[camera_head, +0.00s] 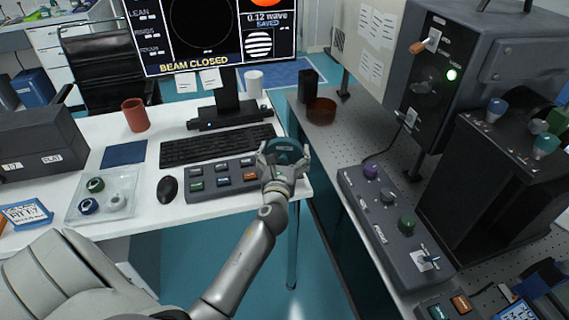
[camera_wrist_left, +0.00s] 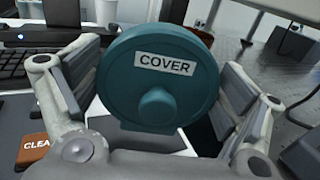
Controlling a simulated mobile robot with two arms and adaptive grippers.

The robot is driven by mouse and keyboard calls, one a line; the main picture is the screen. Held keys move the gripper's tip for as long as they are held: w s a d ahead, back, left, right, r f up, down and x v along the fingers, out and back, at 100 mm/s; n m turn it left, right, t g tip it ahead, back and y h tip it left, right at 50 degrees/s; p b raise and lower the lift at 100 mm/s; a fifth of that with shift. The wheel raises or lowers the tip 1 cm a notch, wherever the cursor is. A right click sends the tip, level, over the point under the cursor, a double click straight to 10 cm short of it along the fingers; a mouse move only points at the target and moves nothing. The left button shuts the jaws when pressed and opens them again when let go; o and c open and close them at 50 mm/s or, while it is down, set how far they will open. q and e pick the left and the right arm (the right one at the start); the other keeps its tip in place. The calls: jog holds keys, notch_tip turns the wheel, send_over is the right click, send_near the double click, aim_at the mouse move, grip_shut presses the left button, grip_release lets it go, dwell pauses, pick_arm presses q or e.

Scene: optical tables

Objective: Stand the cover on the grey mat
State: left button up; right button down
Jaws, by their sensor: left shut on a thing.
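The cover (camera_head: 287,149) is a round teal disc with a knob and a white label. In the left wrist view the cover (camera_wrist_left: 155,90) faces the camera and is upright, with "COVER" readable. My left gripper (camera_head: 284,158) is shut on the cover, one finger at each side, near the right end of the white desk. I cannot make out a grey mat for certain; a flat dark blue square (camera_head: 124,153) lies on the desk left of the keyboard. My right gripper is not in view.
A button panel (camera_head: 222,178), keyboard (camera_head: 218,146) and mouse (camera_head: 167,188) lie left of the gripper. A red cup (camera_head: 134,114) stands farther back. To the right, past a gap, a perforated optical table (camera_head: 345,138) holds a brown round dish (camera_head: 321,110) and control boxes.

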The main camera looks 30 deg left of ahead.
aim_at(285, 161)
pick_arm(q)
notch_tip(285, 161, down, 3)
jog(key=shift+r+b, duration=0.1)
jog(key=shift+b, duration=0.5)
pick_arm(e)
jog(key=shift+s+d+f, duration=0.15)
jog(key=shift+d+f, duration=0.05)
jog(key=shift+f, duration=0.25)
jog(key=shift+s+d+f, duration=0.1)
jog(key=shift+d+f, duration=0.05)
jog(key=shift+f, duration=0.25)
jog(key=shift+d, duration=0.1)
pick_arm(q)
jog(key=shift+f, duration=0.25)
jog(key=o, duration=0.8)
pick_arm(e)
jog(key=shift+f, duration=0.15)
pick_arm(q)
jog(key=shift+r, duration=0.1)
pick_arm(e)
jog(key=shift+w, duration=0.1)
